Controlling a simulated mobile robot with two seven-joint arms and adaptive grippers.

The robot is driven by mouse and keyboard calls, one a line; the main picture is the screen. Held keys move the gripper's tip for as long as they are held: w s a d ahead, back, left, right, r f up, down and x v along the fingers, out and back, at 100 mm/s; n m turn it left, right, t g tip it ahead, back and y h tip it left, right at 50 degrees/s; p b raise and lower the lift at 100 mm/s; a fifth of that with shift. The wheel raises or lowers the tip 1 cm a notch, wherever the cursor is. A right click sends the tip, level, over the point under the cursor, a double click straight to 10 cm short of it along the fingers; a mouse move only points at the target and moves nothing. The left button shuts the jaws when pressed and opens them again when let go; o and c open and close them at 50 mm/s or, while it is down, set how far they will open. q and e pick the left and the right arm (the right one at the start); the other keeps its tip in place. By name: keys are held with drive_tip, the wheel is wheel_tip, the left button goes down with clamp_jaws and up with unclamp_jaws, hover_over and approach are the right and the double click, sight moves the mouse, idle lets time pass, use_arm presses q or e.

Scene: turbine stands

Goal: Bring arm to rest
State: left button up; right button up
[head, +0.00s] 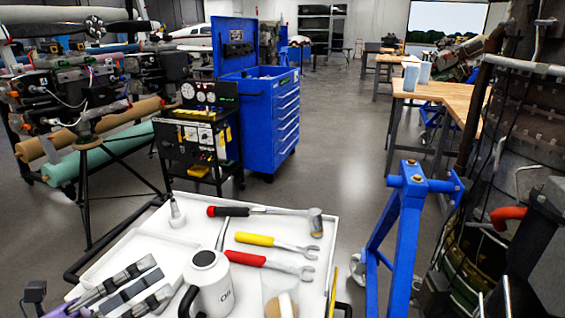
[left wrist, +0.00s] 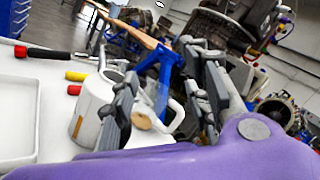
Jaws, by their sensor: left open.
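My left gripper (head: 128,290) is at the lower left of the head view, over the left part of the white cart top (head: 180,237). Its two grey fingers are apart with nothing between them. In the left wrist view the open fingers (left wrist: 168,95) stand on either side of a gap, with a purple part of my gripper below. A white oil can (head: 209,272) stands just right of the fingers in the head view; it also shows in the left wrist view (left wrist: 90,108), partly behind a finger. I cannot tell the exact gap to it. My right gripper is not in view.
On the cart lie a hammer (head: 270,211), a yellow-handled wrench (head: 276,242) and a red-handled wrench (head: 270,262). A white funnel-like piece (head: 176,212) stands at its back left. A blue stand (head: 405,225) is to the right. Open floor (head: 325,150) lies beyond.

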use_arm(q)
drive_tip(key=a+f+n+t+y+p, duration=0.1)
drive_tip(key=a+f+n+t+y, duration=0.35)
drive_tip(key=n, duration=0.65)
drive_tip(key=a+f+n+t+y+p, duration=0.1)
drive_tip(key=a+f+n+y+p, duration=0.1)
drive_tip(key=a+f+n+y, duration=0.75)
drive_tip(key=s+d+f+n+g+y+p, duration=0.1)
drive_tip(key=s+d+f+n+g+y, duration=0.1)
drive_tip(key=s+d+f+n+g, duration=0.45)
drive_tip(key=s+d+f+n+g+p, duration=0.1)
drive_tip(key=s+d+f+n, duration=0.2)
drive_tip(key=s, duration=0.3)
drive_tip(key=s+d+f+n+g+h+p, duration=0.1)
drive_tip(key=s+d+f+n, duration=0.2)
drive_tip(key=s+f, duration=0.2)
drive_tip(key=s+d+f+n+g+p, duration=0.1)
drive_tip(key=s+d+f+n+p, duration=0.1)
drive_tip(key=s, duration=0.5)
wheel_tip(320, 180, down, 3)
drive_tip(key=shift+d+r+n+g+h, duration=0.1)
drive_tip(key=shift+d+n+g+h, duration=0.2)
drive_tip(key=shift+d+n, duration=0.6)
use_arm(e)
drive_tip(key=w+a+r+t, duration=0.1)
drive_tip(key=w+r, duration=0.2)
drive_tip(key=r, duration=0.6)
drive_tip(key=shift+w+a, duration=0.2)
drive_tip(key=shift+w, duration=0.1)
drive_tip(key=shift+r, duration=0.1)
